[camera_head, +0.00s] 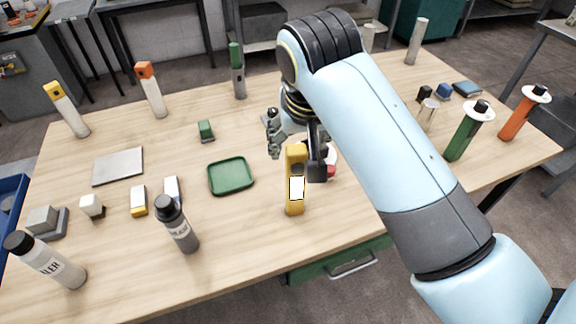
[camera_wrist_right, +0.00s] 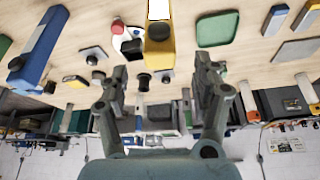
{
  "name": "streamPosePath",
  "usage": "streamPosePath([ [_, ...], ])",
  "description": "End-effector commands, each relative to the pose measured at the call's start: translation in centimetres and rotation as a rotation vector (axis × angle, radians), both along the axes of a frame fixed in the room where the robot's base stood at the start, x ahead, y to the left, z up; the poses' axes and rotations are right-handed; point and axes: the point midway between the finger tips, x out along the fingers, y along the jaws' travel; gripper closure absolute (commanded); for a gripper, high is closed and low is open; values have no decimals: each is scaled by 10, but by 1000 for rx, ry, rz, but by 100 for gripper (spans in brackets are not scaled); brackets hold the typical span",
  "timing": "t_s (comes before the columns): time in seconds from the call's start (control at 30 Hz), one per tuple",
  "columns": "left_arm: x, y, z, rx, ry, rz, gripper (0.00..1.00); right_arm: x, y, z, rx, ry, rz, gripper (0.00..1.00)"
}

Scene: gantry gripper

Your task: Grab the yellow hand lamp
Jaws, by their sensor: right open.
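The yellow hand lamp (camera_head: 294,207) stands upright on the table in the head view, with a white panel on its side facing me. In the right wrist view the lamp (camera_wrist_right: 158,50) shows at the top centre, its panel partly cut off by the frame edge. My right gripper (camera_head: 296,148) is open at the lamp's upper part, one finger to each side in the head view. In the wrist view the open gripper (camera_wrist_right: 162,76) has the lamp between its finger lines; I cannot tell whether they touch. My left gripper is out of view.
A green tray (camera_head: 231,177) lies just left of the lamp. A red-and-white item (camera_head: 332,160) is close behind it, partly hidden by my gripper. A dark-capped grey bottle (camera_head: 178,225) stands at the front left. Bare tabletop lies in front of the lamp.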

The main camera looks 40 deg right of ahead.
Motion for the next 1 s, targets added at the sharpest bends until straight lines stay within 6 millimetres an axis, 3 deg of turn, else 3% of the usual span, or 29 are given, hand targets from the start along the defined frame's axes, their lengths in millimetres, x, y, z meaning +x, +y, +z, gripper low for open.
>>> streamPosePath([
  [0.13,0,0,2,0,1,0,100,8,-5,-23,-1,3,1,35],
  [0.37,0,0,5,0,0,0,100,16,-8,-41,1,2,0,35],
  [0.67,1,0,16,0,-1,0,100,33,-15,-78,0,1,0,35],
  [0.93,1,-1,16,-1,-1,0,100,34,-16,-83,1,-1,-1,35],
  [1.0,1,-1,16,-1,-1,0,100,34,-15,-83,1,-1,-1,41],
])
